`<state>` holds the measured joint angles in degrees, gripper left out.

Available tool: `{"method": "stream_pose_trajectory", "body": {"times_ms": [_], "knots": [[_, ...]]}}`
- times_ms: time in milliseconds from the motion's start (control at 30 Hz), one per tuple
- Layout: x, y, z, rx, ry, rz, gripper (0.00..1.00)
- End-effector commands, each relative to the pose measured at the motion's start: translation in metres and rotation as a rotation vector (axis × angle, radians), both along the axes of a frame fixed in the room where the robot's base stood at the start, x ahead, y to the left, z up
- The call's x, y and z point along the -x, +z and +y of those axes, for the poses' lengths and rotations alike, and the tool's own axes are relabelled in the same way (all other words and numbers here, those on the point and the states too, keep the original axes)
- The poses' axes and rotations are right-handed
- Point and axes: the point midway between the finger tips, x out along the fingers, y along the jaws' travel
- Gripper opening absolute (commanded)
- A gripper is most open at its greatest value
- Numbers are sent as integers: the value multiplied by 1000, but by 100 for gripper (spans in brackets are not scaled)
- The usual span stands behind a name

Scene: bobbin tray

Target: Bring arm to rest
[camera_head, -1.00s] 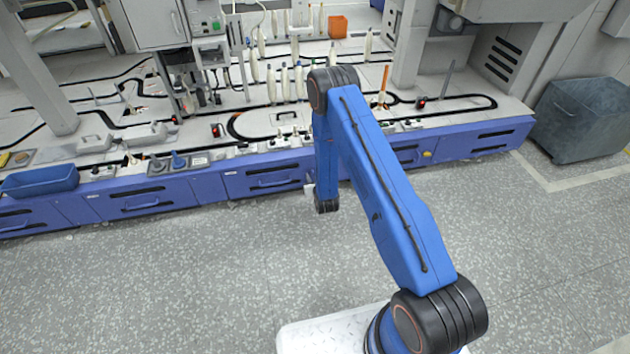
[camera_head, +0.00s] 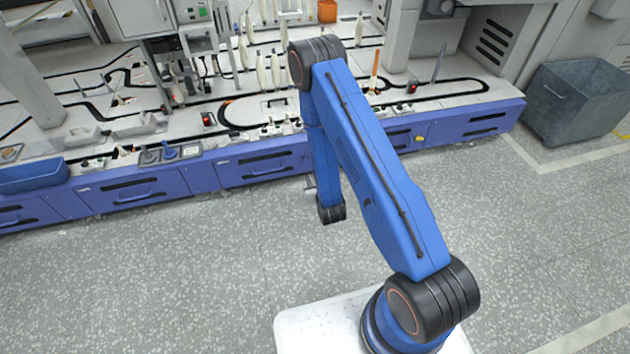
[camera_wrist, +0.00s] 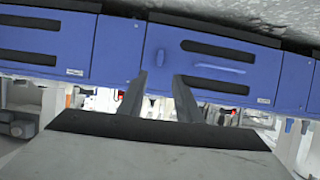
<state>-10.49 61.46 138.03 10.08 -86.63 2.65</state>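My blue arm (camera_head: 375,180) rises from my white base and bends at a black elbow, its forearm hanging down in front of the machine's blue drawer fronts. My gripper is mostly hidden behind the black wrist in the head view; only a small grey bit shows beside it. In the wrist view, my gripper's (camera_wrist: 160,90) two dark fingers stand apart with nothing between them. Beyond them are blue drawer fronts (camera_wrist: 120,55), seen upside down. The tray is not clearly identifiable.
The long machine bench (camera_head: 250,165) with a white top holds several pale bobbins (camera_head: 262,75) and dark rails. A blue bin (camera_head: 38,176) lies at its left end. A grey cart (camera_head: 575,105) stands at right. The speckled floor (camera_head: 150,270) before the bench is clear.

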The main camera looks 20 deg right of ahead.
Motion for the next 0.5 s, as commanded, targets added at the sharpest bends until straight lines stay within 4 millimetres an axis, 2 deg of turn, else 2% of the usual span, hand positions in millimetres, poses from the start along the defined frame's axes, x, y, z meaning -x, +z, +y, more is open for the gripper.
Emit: {"method": "stream_pose_trajectory", "body": {"times_ms": [200, 500], "knots": [[10, 4, 0, 0, 0, 0, 31], [10, 4, 0, 0, 0, 0, 31]]}}
